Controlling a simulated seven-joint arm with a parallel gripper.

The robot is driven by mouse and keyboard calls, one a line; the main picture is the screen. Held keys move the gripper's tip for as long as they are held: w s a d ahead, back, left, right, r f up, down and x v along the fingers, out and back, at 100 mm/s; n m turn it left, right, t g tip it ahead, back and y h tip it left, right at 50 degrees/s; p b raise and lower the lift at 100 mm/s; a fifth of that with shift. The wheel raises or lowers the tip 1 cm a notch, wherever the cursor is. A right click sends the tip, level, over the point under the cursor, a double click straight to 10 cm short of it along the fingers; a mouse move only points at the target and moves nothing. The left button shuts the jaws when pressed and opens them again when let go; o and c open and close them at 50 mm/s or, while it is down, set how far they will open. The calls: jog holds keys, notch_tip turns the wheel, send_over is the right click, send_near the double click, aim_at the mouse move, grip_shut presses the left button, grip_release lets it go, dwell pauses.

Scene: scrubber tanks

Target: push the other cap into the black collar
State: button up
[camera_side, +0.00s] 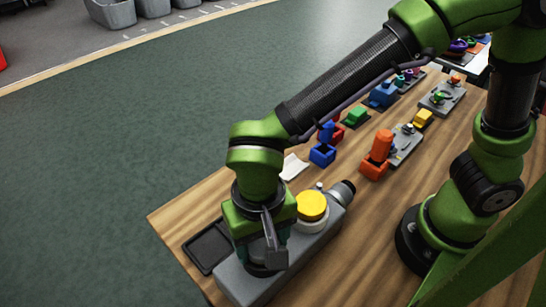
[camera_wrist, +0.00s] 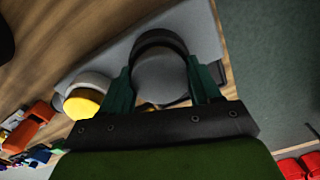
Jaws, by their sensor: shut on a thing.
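The grey tank body (camera_side: 240,284) lies on the wooden table at the near left. A yellow cap (camera_side: 312,205) sits on a pale collar on it, and also shows in the wrist view (camera_wrist: 82,103). My gripper (camera_side: 262,256) points down over the near end of the tank. In the wrist view my gripper (camera_wrist: 163,92) has its fingers on both sides of a round grey cap (camera_wrist: 160,72), shut on it. The black collar (camera_wrist: 158,38) shows as a dark arc around the cap's far edge. How deep the cap sits is hidden.
A black tray (camera_side: 207,247) lies left of the tank, close to my gripper. A dark round fitting (camera_side: 343,192) is at the tank's far end. Orange (camera_side: 377,157) and blue parts (camera_side: 322,154) stand farther back. Bare table lies right of the tank.

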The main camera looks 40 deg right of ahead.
jog(key=shift+f, duration=0.1)
jog(key=o, duration=1.1)
jog(key=shift+o, duration=0.7)
jog(key=shift+r, duration=3.55)
